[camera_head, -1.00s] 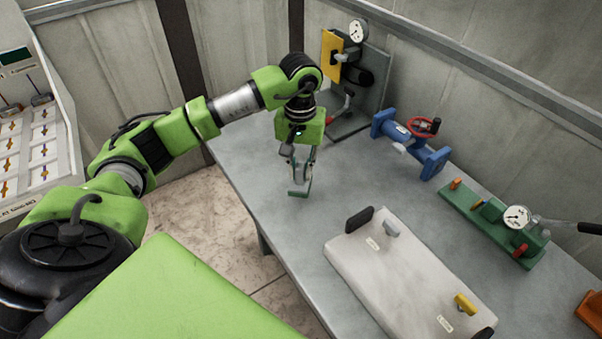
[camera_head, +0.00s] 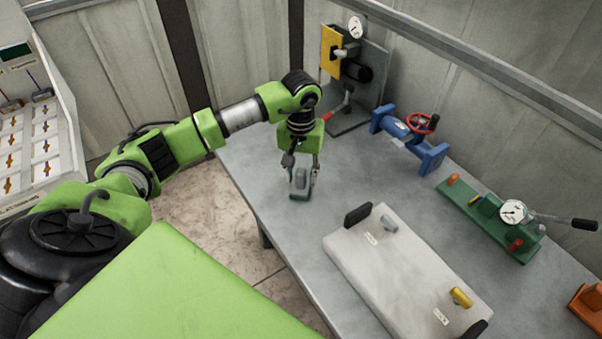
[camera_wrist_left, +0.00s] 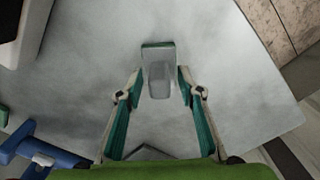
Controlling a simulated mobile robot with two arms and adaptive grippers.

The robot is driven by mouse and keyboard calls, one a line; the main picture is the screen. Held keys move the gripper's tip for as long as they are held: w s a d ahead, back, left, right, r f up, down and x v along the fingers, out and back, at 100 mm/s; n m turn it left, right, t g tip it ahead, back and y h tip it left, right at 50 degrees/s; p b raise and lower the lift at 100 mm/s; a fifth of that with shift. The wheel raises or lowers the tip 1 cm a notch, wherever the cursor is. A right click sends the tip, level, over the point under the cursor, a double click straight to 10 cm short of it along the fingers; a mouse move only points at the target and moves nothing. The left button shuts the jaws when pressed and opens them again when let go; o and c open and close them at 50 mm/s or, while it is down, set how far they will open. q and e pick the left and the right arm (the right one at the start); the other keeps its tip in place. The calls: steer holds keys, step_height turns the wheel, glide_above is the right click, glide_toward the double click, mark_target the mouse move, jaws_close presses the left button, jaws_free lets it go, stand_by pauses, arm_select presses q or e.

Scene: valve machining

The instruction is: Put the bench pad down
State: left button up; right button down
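My left gripper (camera_head: 302,178) points down over the left part of the grey bench (camera_head: 262,160). A small grey block with a teal edge, which I take to be the bench pad (camera_head: 299,183), is between its fingers. In the left wrist view the pad (camera_wrist_left: 158,75) sits between the two teal-lined fingertips of the left gripper (camera_wrist_left: 160,72), with no clear gap at its sides, so the fingers look shut on it. The pad is low, close to the bench top; I cannot tell whether it touches. My right gripper is not in view.
A white board (camera_head: 390,270) with black handles lies in front. A blue valve (camera_head: 410,138) with a red wheel, a green gauge fixture (camera_head: 480,215) and a gauge stand (camera_head: 350,75) with a yellow plate stand along the back. An orange part (camera_head: 587,307) is at right. Bench around the pad is clear.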

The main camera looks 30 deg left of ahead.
arm_select(q)
steer(key=shift+r, duration=0.15)
steer(key=shift+r, duration=0.2)
step_height(320, 180, up, 11)
steer(key=b, duration=0.2)
steer(key=shift+f+b, duration=0.2)
steer(key=shift+b, duration=0.1)
steer(key=shift+r, duration=0.55)
stand_by(1.1)
stand_by(0.6)
